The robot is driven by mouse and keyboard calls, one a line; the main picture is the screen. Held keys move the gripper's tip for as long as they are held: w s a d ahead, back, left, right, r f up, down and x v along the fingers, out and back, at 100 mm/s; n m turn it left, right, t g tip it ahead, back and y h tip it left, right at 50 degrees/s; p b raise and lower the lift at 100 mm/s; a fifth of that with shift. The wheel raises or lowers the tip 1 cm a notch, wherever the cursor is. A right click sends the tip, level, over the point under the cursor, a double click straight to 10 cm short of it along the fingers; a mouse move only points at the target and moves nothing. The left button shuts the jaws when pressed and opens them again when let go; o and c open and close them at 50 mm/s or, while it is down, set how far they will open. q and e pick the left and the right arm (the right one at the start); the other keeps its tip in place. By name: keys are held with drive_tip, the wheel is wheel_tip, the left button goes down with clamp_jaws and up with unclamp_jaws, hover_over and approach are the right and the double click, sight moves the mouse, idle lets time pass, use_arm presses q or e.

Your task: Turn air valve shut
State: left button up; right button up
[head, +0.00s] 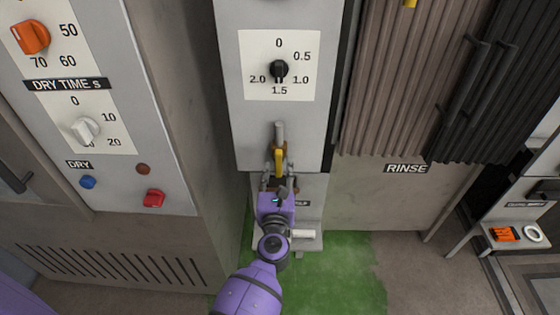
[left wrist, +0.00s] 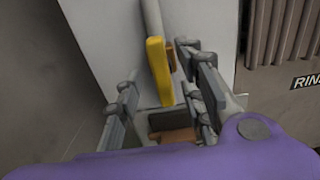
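The air valve shows as a yellow lever handle (head: 279,160) below a grey pipe (head: 280,132) on the front of the light grey cabinet. The lever lies roughly in line with the pipe. It also shows in the left wrist view as a yellow handle (left wrist: 158,70). My left gripper (head: 277,180) is open, with its fingers on either side of the lever's lower part. In the left wrist view the lever is nearer the right finger, with a clear gap to the left finger; contact cannot be told. The valve body is partly hidden. My right gripper is not in view.
A black dial (head: 279,69) sits above the valve. The DRY panel (head: 90,120) with knobs and buttons stands at the left. Brown curtain strips (head: 395,80) and a RINSE label (head: 407,168) are at the right. Green floor (head: 340,270) lies below.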

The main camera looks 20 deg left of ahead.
sight(279, 164)
use_arm(q)
drive_tip(key=x, duration=0.4)
drive_tip(key=shift+w, duration=0.25)
drive_tip(key=shift+c, duration=0.5)
clamp_jaws()
